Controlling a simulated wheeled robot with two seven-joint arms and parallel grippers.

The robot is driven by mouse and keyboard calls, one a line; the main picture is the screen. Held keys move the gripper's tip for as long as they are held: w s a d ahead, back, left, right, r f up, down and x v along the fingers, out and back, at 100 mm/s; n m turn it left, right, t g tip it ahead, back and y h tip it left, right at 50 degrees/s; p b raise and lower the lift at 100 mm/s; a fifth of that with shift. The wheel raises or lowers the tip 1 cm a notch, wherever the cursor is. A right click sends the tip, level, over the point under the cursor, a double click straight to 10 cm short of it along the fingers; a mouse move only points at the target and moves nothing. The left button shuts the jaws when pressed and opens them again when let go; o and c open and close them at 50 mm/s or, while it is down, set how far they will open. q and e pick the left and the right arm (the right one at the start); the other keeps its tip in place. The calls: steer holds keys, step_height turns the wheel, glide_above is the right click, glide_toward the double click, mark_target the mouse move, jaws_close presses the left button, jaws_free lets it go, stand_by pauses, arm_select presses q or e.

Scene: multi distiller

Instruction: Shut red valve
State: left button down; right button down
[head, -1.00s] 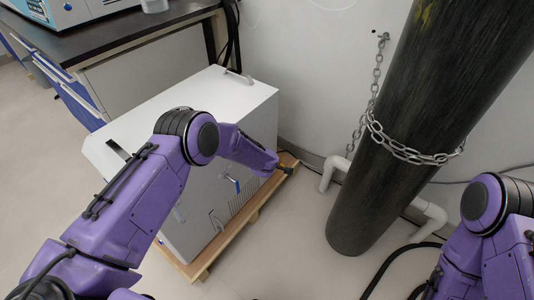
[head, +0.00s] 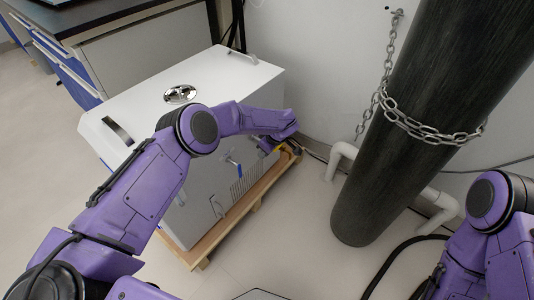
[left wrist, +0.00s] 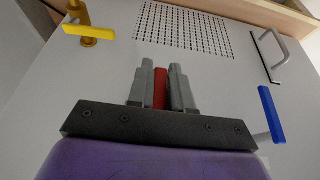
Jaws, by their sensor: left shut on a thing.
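The red valve's handle (left wrist: 160,88) shows in the left wrist view as a red bar between the two grey fingers. My left gripper (left wrist: 160,67) is shut on it, one finger on each side. The handle's base is hidden behind the gripper body. In the head view my left arm reaches over the white distiller cabinet (head: 225,80) to its front, and the red valve is hidden there. My right arm shows at the right edge of the head view, but its gripper is out of sight.
A yellow valve handle (left wrist: 90,31) lies to the left of the gripper and a blue one (left wrist: 271,113) to the right, on the same panel. The cabinet stands on a wooden pallet (head: 240,205). A dark chained cylinder (head: 395,150) stands right of it, with open floor between.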

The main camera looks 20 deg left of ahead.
arm_select(q)
steer(key=shift+s+a+f, duration=0.15)
steer(key=shift+a, duration=0.1)
steer(key=c, duration=1.1)
jaws_free()
steer(key=shift+a, duration=0.1)
steer(key=p+v, duration=0.3)
steer(key=v, duration=0.7)
steer(key=shift+d+r, duration=0.25)
steer(key=shift+r, duration=0.1)
